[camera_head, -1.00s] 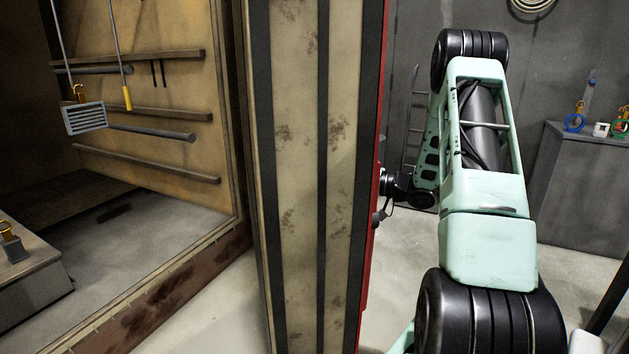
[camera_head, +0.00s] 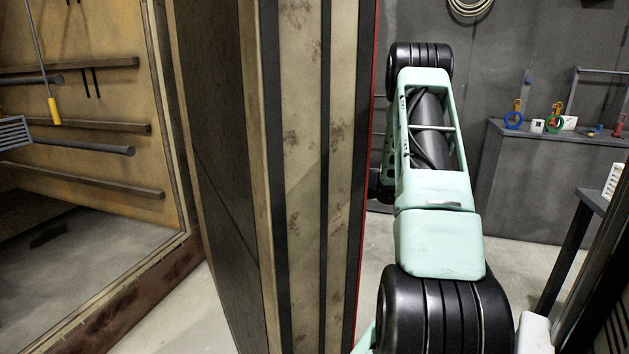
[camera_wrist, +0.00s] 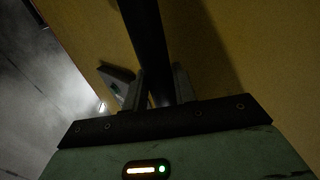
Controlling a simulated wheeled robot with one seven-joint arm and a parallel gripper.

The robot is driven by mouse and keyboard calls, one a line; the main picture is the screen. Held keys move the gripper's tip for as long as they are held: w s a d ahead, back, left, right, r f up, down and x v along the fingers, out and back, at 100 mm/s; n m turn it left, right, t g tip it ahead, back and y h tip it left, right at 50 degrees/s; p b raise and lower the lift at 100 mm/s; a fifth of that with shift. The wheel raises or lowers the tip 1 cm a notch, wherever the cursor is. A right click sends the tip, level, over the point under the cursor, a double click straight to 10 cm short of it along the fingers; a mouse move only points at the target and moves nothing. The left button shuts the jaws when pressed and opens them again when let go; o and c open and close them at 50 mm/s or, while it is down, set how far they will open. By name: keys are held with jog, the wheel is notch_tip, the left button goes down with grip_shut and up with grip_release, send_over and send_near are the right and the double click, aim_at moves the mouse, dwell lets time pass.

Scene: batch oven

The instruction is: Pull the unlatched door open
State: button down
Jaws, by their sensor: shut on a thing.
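The oven door (camera_head: 305,180) stands open in the head view, seen nearly edge-on. Its beige, stained edge has dark vertical strips, a dark inner face shows on the left and a thin red border on the right. In the wrist view the door's yellowish outer surface (camera_wrist: 240,60) fills much of the frame. My gripper (camera_wrist: 159,90) is shut on a dark bar handle (camera_wrist: 144,35), one finger on each side. In the head view my gripper and the handle are hidden behind the door and my arm.
The oven chamber (camera_head: 90,175) with side rails lies open at left. A grey cabinet (camera_head: 545,190) with small coloured items stands at back right. A dark-legged table (camera_head: 560,250) is at the right, near my arm. Some bare floor (camera_head: 500,260) shows between.

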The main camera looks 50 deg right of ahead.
jog(key=c, duration=1.4)
grip_release()
jog(key=shift+w+d+r, duration=0.15)
jog(key=shift+w+r, duration=0.1)
jog(key=shift+w, duration=0.05)
jog(key=shift+o, duration=1.2)
jog(key=shift+w+f, duration=0.1)
jog(key=shift+f, duration=0.1)
jog(key=b+v, duration=0.3)
jog(key=v, duration=1.4)
jog(key=shift+s, duration=0.3)
jog(key=shift+c, duration=0.4)
